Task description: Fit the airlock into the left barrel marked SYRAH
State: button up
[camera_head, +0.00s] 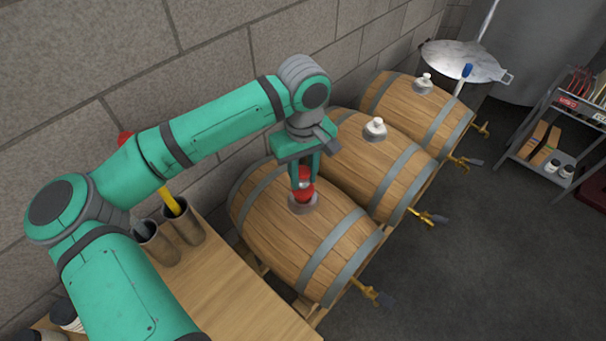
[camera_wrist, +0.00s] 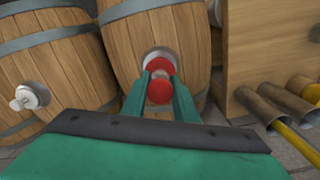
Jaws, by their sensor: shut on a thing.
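My gripper (camera_head: 305,181) is shut on the red airlock (camera_head: 304,189), right over the top of the nearest, leftmost barrel (camera_head: 335,228). The airlock's lower end is at the grey bung ring (camera_head: 303,203) of this barrel; I cannot tell whether it is seated. In the wrist view the airlock (camera_wrist: 160,90) shows as two red rounded parts between the fingers (camera_wrist: 160,100), in front of the grey ring (camera_wrist: 161,54). No SYRAH marking is readable in either view.
The middle barrel (camera_head: 368,165) and far barrel (camera_head: 405,108) carry white-topped stoppers. A wooden bench (camera_head: 235,290) with metal cups (camera_head: 184,222) stands at front left. A block wall (camera_head: 215,70) runs behind. A shelf cart (camera_head: 550,150) stands at right beyond open floor.

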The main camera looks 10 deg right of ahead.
jog(key=shift+f, duration=1.15)
dwell(1.4)
jog(key=o, duration=1.6)
jog(key=shift+r, duration=0.1)
jog(key=shift+r, duration=3.85)
jog(key=shift+d, duration=0.1)
